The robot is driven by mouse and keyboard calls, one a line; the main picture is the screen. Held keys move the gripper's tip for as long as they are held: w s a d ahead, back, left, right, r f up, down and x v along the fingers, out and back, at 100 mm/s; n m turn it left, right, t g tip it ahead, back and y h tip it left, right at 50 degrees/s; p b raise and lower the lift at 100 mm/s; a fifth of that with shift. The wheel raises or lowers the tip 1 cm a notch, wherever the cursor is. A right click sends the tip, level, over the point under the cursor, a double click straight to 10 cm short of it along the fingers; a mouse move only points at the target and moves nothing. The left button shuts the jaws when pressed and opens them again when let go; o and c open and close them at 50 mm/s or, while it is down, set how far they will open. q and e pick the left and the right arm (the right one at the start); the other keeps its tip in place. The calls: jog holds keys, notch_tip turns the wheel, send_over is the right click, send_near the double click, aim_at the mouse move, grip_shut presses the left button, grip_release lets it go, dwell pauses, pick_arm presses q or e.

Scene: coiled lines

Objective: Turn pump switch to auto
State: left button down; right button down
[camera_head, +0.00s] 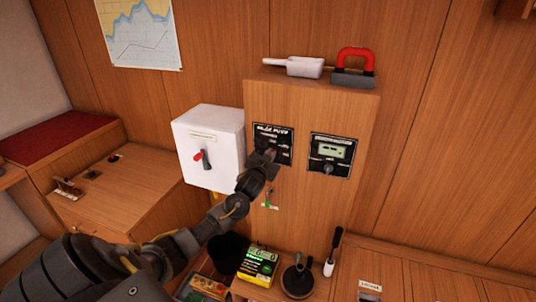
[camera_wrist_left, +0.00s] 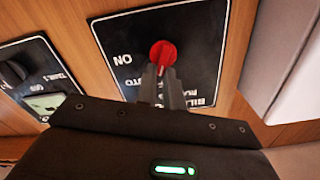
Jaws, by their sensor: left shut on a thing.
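The pump switch is a red knob (camera_wrist_left: 163,52) on a black panel (camera_head: 271,132) on the wooden cabinet front. In the left wrist view the panel (camera_wrist_left: 205,28) appears upside down, with ON and part of AUTO readable beside the knob. My left gripper (camera_head: 264,160) reaches up to the panel from below and hides the knob in the head view. In the left wrist view its two fingers (camera_wrist_left: 161,80) are close together, shut on the red knob. I cannot tell exactly which label the knob points at. My right gripper is not in view.
A black panel with a display and knob (camera_head: 330,156) is right of the pump panel. A white box (camera_head: 209,147) with a red-handled switch stands left. A red-handled item (camera_head: 354,67) sits on the cabinet top. A green-yellow box (camera_head: 258,265) and brushes lie below.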

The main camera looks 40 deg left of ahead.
pick_arm(q)
jog(key=shift+w+d+m, duration=0.1)
jog(key=shift+d+m, duration=0.1)
jog(key=shift+m, duration=2)
jog(key=shift+f, duration=0.1)
jog(key=c, duration=1.5)
grip_release()
jog(key=shift+d+f, duration=0.1)
jog(key=shift+b+v, duration=1.05)
jog(key=shift+v, duration=4.35)
